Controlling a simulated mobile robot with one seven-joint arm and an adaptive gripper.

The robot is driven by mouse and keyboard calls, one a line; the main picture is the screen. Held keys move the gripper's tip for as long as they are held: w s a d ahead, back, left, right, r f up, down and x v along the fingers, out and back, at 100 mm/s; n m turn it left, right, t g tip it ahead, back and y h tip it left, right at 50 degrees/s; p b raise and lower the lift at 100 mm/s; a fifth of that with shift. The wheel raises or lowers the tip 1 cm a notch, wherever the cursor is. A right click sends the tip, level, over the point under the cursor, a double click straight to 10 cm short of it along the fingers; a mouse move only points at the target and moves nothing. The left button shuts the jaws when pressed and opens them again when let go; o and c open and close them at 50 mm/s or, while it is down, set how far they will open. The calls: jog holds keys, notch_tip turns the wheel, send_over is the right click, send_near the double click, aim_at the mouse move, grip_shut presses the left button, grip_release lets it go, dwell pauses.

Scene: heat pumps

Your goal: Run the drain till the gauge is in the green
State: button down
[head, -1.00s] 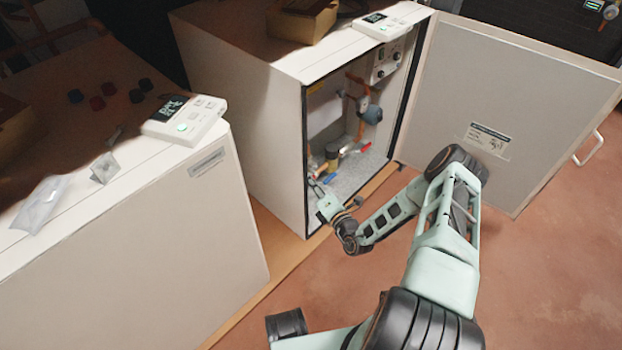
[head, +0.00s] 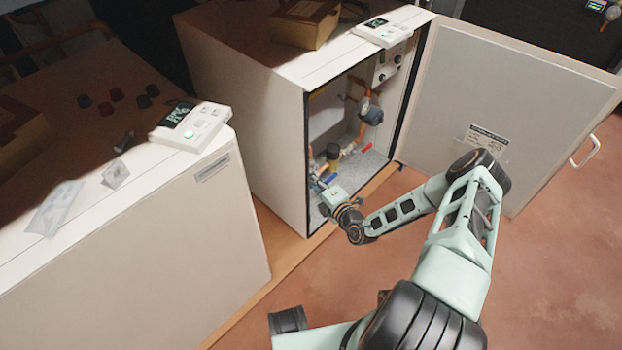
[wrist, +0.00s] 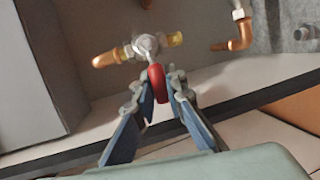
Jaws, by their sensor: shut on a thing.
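My gripper (wrist: 156,88) is shut on a red lever handle (wrist: 157,82) in the wrist view. The lever sits on a small metal valve (wrist: 147,45) with copper and brass pipe ends. In the head view my gripper (head: 318,184) reaches into the lower left of the open cabinet (head: 248,125), and its fingertips are hard to make out. A round, dark-rimmed part (head: 371,115) on the copper pipe inside looks like the gauge. Its face is too small to read.
The cabinet door (head: 500,110) stands wide open to the right. A second cabinet (head: 150,240) stands at left, with a controller (head: 190,127) on top. The floor at right is clear.

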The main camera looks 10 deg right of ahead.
jog(key=c, duration=2)
grip_release()
jog(key=shift+o, duration=0.2)
jog(key=shift+s, duration=0.15)
jog(key=v, duration=1.2)
jog(key=shift+a, duration=0.1)
